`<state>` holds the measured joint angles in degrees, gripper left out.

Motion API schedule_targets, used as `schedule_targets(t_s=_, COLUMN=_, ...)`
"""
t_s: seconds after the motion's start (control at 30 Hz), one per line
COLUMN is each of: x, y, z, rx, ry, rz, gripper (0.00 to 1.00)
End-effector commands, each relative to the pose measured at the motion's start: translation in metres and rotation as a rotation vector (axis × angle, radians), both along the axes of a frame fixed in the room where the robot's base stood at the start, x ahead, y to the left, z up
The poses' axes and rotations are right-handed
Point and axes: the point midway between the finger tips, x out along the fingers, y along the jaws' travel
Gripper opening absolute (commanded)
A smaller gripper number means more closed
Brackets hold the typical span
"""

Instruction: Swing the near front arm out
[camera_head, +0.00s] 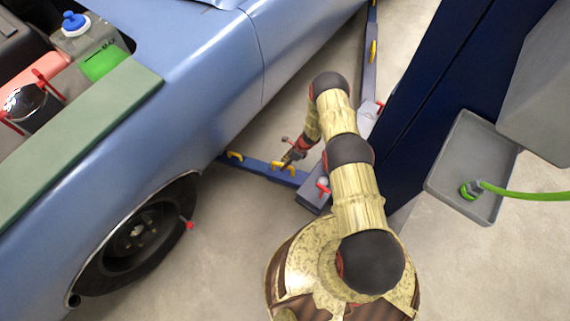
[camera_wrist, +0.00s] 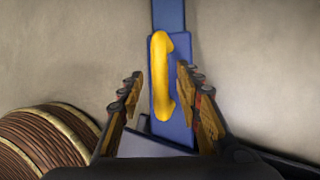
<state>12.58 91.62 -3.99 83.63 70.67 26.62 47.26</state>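The near front arm (camera_head: 258,166) of the lift is a blue bar low over the floor, running from the post's base to under the car beside the front wheel. It carries yellow handles; one (camera_head: 235,155) is near its outer end and another (camera_head: 275,166) is by my gripper. My gripper (camera_head: 291,158) is over the bar. In the wrist view, my gripper (camera_wrist: 160,78) is open, with one finger on each side of a yellow handle (camera_wrist: 158,78) on the blue arm (camera_wrist: 180,105). The fingers look apart from the handle; their height relative to it is unclear.
The blue car (camera_head: 200,60) fills the left, its front wheel (camera_head: 135,235) near the arm. The dark blue post (camera_head: 440,90) stands right, with a grey tray (camera_head: 455,150) and green hose (camera_head: 525,194). Another lift arm (camera_head: 370,75) extends behind. Floor between wheel and my base is clear.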

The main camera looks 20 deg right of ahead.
Motion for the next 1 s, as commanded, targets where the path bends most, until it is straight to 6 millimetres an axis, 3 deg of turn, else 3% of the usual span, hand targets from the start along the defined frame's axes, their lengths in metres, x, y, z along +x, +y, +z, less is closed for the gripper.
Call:
schedule_targets(t_s=0.07, x=0.0001, y=0.0, z=0.0003, rx=0.0, ry=0.0, rz=0.0, gripper=0.35)
schedule_targets(t_s=0.67, x=-0.0001, y=0.0, z=0.0004, rx=0.0, ry=0.0, rz=0.001, gripper=0.0)
schedule_targets(t_s=1.0, x=-0.0003, y=0.0, z=0.0004, rx=0.001, ry=0.0, rz=0.001, gripper=0.0)
